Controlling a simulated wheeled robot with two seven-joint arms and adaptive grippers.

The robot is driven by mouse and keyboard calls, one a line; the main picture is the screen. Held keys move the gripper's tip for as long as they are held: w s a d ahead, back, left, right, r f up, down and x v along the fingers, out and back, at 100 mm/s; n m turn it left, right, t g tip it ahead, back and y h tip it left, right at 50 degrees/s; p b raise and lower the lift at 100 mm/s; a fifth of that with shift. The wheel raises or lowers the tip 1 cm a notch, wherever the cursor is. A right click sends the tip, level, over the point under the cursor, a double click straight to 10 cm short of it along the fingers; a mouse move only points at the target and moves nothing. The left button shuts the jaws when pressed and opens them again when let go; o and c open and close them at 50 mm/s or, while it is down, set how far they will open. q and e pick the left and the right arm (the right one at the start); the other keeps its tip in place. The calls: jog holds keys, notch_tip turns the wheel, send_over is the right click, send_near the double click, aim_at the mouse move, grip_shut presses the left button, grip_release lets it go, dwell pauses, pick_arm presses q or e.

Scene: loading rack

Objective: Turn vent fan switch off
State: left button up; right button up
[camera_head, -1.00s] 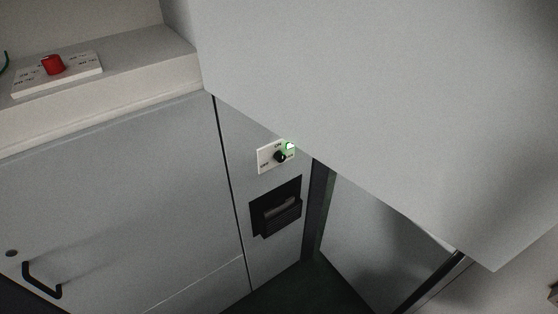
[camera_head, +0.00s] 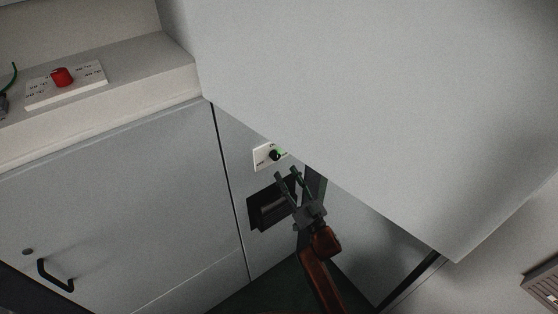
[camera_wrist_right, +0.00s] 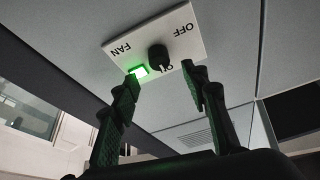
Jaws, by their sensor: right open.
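The fan switch is a white plate (camera_head: 261,158) with a black knob (camera_head: 275,155) and a lit green lamp (camera_head: 284,153), on the grey panel in the head view. In the right wrist view the plate (camera_wrist_right: 187,33) reads OFF, FAN and ON, upside down, with the black knob (camera_wrist_right: 158,57) and the glowing green lamp (camera_wrist_right: 139,71). My right gripper (camera_head: 286,173) is open and empty, just below the switch. In the wrist view its fingers (camera_wrist_right: 160,80) stand apart on either side below the knob, not visibly gripping it. My left gripper is not in view.
A big grey slab (camera_head: 380,100) overhangs the switch closely on the right. A dark recessed box (camera_head: 262,211) sits under the switch. A plate with a red knob (camera_head: 62,76) lies on the ledge at left. A black handle (camera_head: 55,277) is on the left door.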

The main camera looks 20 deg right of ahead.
aim_at(277, 159)
jog(key=x, duration=0.6)
jog(key=shift+w+a, duration=0.15)
jog(key=shift+w, duration=0.15)
jog(key=shift+c, duration=0.6)
grip_shut()
